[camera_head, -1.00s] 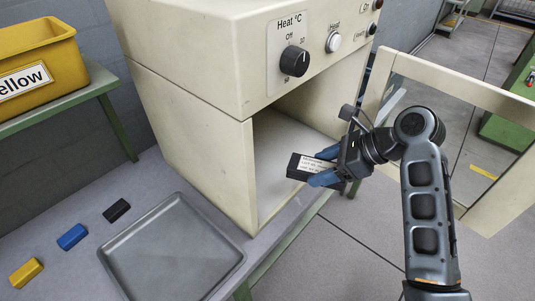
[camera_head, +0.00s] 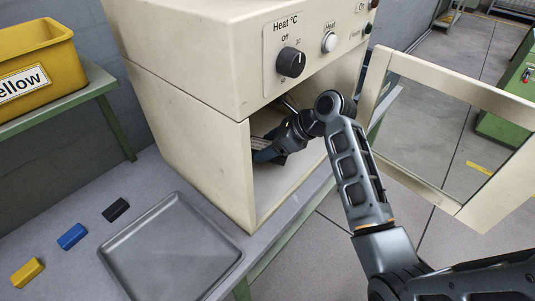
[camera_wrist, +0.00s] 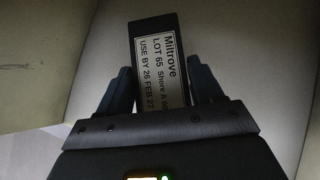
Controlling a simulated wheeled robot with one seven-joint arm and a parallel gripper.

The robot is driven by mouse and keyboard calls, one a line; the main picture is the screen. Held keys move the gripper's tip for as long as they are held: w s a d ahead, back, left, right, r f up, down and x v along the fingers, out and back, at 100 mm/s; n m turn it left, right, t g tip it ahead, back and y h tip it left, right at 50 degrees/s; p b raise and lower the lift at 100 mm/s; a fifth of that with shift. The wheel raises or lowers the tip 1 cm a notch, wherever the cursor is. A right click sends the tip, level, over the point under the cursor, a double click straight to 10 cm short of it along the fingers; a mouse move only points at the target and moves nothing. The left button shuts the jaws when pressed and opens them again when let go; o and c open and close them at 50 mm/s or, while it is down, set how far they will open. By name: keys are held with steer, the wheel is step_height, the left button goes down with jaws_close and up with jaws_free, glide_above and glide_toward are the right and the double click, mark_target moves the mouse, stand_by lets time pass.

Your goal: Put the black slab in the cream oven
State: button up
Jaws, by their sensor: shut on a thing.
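The cream oven (camera_head: 190,105) stands on the bench with its windowed door (camera_head: 455,130) swung open to the right. My gripper (camera_head: 265,150) is inside the oven chamber, past the front opening. In the wrist view my gripper (camera_wrist: 160,88) is shut on the black slab (camera_wrist: 150,28), which has a white printed label reading Miltrove, LOT 65. The slab sticks out beyond the fingertips, with pale oven walls around it. In the head view the slab is mostly hidden by the oven's side wall and my gripper. Whether it touches the oven floor I cannot tell.
An empty grey tray (camera_head: 215,275) lies on the bench before the oven. Small black (camera_head: 115,209), blue (camera_head: 72,236) and yellow (camera_head: 27,272) blocks lie left of it. A yellow bin (camera_head: 38,62) sits on a green-edged shelf. The oven's control knob (camera_head: 291,61) is above the opening.

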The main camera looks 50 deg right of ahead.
step_height(320, 180, down, 3)
steer(key=shift+f, duration=0.1)
steer(key=shift+w+f, duration=0.2)
steer(key=shift+f, duration=0.05)
steer(key=o, duration=1.2)
steer(key=shift+f, duration=0.1)
steer(key=shift+o, duration=0.2)
steer(key=v, duration=1.2)
